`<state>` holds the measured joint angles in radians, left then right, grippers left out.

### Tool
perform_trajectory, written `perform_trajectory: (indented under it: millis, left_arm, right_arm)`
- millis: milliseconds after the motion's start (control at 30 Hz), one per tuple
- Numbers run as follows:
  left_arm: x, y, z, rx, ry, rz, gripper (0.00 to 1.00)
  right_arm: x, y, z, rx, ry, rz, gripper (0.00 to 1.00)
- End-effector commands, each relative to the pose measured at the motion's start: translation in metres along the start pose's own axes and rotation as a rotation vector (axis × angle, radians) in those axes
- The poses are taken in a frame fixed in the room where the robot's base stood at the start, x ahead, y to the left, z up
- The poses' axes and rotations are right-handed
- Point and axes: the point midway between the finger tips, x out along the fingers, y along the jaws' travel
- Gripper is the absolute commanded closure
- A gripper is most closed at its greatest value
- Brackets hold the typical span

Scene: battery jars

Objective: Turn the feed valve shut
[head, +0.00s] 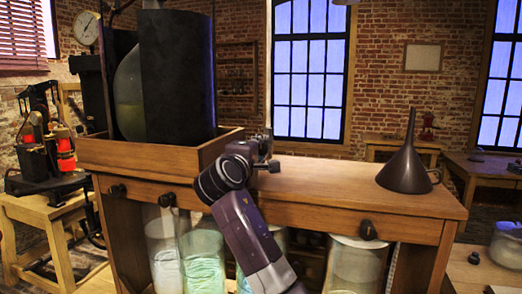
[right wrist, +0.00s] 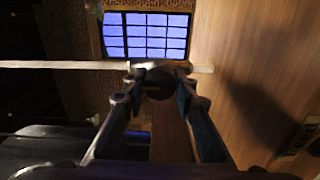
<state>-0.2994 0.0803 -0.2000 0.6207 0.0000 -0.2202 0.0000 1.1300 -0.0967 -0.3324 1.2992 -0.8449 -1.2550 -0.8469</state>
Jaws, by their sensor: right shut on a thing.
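My right gripper (head: 264,146) is at the right end of the wooden tray under the dark tank, above the bench top. In the right wrist view its two fingers (right wrist: 158,86) are closed on either side of a dark round part, which I take to be the feed valve's handle (right wrist: 158,80). A pale pipe or rod (right wrist: 60,65) runs across behind it. My own wrist and fingers hide most of the valve in the head view, and I cannot tell how far it is turned. My left gripper is not in view.
The dark tank (head: 178,75) and a glass vessel (head: 129,95) stand in the wooden tray (head: 140,155). A dark funnel (head: 405,170) stands on the bench top (head: 330,185) at the right. Glass jars (head: 203,255) stand below. Dark knobs (head: 368,230) stick out from the bench front.

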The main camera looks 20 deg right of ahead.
Motion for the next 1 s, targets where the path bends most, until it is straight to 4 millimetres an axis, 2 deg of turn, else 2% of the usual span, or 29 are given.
perform_trajectory:
  millis: [167,200,367,633,733,867,1000]
  left_arm:
    - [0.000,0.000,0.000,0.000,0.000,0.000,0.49]
    - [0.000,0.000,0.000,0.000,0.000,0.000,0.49]
    - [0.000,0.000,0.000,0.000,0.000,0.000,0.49]
    - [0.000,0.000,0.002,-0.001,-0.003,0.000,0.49]
    - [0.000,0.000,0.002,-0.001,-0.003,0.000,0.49]
    - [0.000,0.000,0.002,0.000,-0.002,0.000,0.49]
    - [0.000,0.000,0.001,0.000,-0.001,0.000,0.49]
  right_arm:
    - [0.000,-0.003,0.000,0.000,-0.001,-0.006,0.98]
    - [0.000,-0.003,0.000,0.000,-0.001,-0.006,0.73]
    - [0.000,-0.003,0.000,-0.001,-0.001,-0.005,0.57]
    - [-0.001,-0.001,0.000,-0.001,0.000,-0.002,0.57]
    - [-0.007,-0.001,-0.001,-0.001,0.001,-0.001,0.57]
    - [-0.026,-0.001,-0.002,0.002,0.004,-0.001,0.57]
    - [-0.057,-0.001,-0.002,0.002,0.005,-0.002,0.57]
